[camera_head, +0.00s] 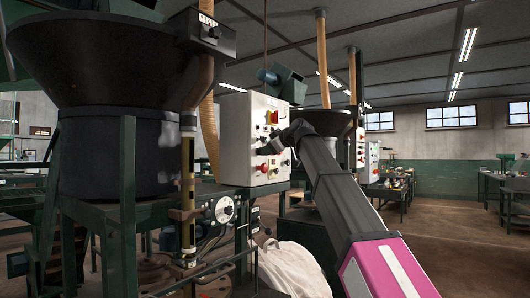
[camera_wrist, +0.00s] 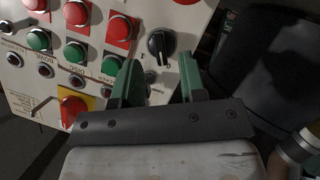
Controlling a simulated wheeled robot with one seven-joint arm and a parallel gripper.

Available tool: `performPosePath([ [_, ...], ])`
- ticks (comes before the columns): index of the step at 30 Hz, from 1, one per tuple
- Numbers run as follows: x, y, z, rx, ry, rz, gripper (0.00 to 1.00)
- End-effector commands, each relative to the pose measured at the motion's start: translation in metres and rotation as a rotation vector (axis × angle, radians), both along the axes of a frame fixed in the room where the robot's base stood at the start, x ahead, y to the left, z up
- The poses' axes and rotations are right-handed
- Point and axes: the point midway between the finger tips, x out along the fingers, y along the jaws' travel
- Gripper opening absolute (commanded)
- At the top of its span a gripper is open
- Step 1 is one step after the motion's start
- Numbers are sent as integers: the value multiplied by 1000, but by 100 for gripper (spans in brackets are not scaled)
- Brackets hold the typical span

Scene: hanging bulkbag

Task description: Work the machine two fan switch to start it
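A white control panel (camera_head: 240,140) hangs at the centre of the head view. In the wrist view, a black rotary switch (camera_wrist: 161,44) sits on the panel's front, beside red and green buttons. I cannot tell from its label which fan it serves. My gripper (camera_wrist: 158,64) is open, its two green fingers apart. The black switch shows just beyond the fingertips and between them, and I see no contact. In the head view my gripper (camera_head: 286,136) is at the panel's right-hand face, and my arm hides part of that face.
A red rotary switch on a yellow plate (camera_wrist: 72,108) and several green buttons lie left of the fingers. A dark rounded object (camera_wrist: 270,60) is close at right. A large dark hopper (camera_head: 100,60) stands left. Open floor (camera_head: 450,240) lies at right.

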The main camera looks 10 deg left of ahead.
Motion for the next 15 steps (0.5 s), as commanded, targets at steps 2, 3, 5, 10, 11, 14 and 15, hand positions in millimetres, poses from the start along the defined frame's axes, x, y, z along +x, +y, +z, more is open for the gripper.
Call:
performPosePath([
  [2,8,10,-4,0,1,0,38],
  [3,10,14,-5,0,1,0,38],
  [5,12,18,-7,0,1,1,38],
  [10,16,24,-10,0,0,0,38],
  [11,16,24,-10,0,0,0,38],
  [14,16,24,-10,0,0,0,38],
  [15,16,24,-11,0,0,0,38],
])
